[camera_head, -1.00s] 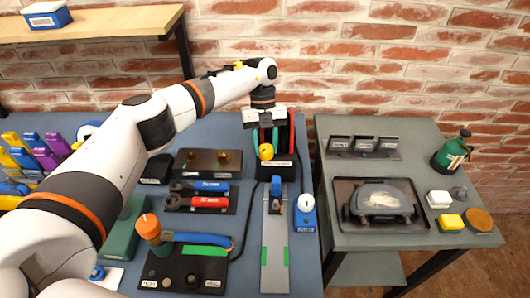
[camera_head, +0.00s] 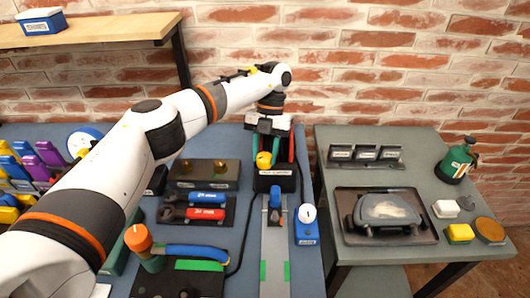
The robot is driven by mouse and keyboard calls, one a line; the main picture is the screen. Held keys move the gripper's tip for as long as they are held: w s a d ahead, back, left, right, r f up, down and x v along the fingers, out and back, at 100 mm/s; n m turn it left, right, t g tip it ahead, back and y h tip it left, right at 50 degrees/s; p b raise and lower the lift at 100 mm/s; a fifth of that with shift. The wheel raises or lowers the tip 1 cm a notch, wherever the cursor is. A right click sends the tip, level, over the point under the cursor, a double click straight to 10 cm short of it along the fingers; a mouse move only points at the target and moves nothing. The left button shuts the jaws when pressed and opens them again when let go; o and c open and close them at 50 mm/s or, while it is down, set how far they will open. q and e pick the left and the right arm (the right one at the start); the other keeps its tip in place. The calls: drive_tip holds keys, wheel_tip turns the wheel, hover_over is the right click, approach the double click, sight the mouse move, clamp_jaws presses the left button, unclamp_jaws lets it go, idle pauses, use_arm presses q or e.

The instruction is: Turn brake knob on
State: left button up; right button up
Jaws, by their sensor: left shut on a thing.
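My left gripper (camera_head: 268,148) points down over a black labelled holder (camera_head: 275,181) at the back of the left bench. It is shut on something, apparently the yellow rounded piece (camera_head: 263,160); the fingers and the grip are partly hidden. Green and red upright handles stand beside it in the holder. No part is clearly readable as the brake knob. A blue box with a round white dial (camera_head: 307,214) sits to the right of the grey strip. An orange-topped knob (camera_head: 138,238) stands on a green post at the front left. My right gripper is not in view.
Red and blue tools (camera_head: 204,213) lie on a black tray to the left. The right table (camera_head: 400,166) holds a tray, a green bottle (camera_head: 456,160) and small blocks. A brick wall stands close behind.

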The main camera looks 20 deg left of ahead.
use_arm(q)
drive_tip(key=o, duration=1)
drive_tip(key=shift+b+v, duration=0.75)
drive_tip(key=shift+v, duration=3.05)
